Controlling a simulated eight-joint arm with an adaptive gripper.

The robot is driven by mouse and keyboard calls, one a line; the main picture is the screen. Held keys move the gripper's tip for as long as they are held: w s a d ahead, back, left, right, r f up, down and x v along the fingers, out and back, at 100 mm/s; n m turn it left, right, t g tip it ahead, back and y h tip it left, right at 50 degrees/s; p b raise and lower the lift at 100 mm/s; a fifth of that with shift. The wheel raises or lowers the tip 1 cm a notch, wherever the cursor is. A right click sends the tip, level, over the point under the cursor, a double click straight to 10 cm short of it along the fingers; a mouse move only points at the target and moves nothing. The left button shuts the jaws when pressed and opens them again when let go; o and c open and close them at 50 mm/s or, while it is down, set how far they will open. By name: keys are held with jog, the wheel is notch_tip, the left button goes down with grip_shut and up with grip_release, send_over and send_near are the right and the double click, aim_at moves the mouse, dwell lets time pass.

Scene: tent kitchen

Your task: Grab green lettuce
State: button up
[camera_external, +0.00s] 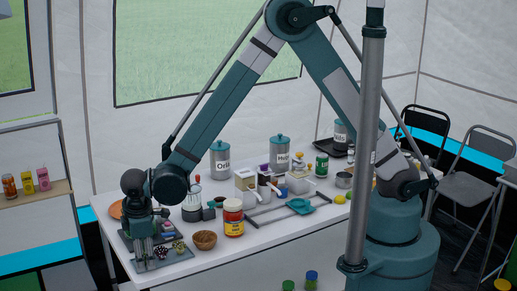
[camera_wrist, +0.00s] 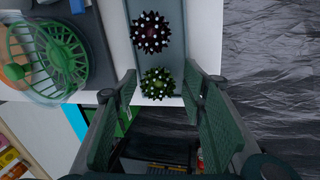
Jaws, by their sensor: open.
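A small round green spiky thing with pale dots (camera_wrist: 158,83), which seems to be the green lettuce, lies at the edge of a grey tray (camera_wrist: 187,25) in the wrist view. A dark reddish spiky ball with white dots (camera_wrist: 150,32) lies farther up the same tray. My gripper (camera_wrist: 160,74) is open, its two green pads apart. The green thing shows between and just beyond the fingertips, with nothing held.
A green cage-like object (camera_wrist: 55,60) is at left in the wrist view. The table's front edge is close.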

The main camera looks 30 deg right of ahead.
dwell(0.5)
jog(key=c, duration=0.9)
jog(key=shift+r, duration=0.1)
jog(key=shift+w+r+p+v, duration=0.1)
jog(key=shift+w+p+v, duration=0.2)
jog(key=shift+v, duration=1.3)
jog(key=shift+w+r+p+v, duration=0.15)
jog(key=shift+w+v, duration=0.25)
jog(key=shift+v, duration=1.2)
jog(key=shift+w+p+v, duration=0.25)
jog(key=shift+w+v, duration=0.15)
jog(key=shift+v, duration=1.2)
jog(key=shift+d, duration=0.2)
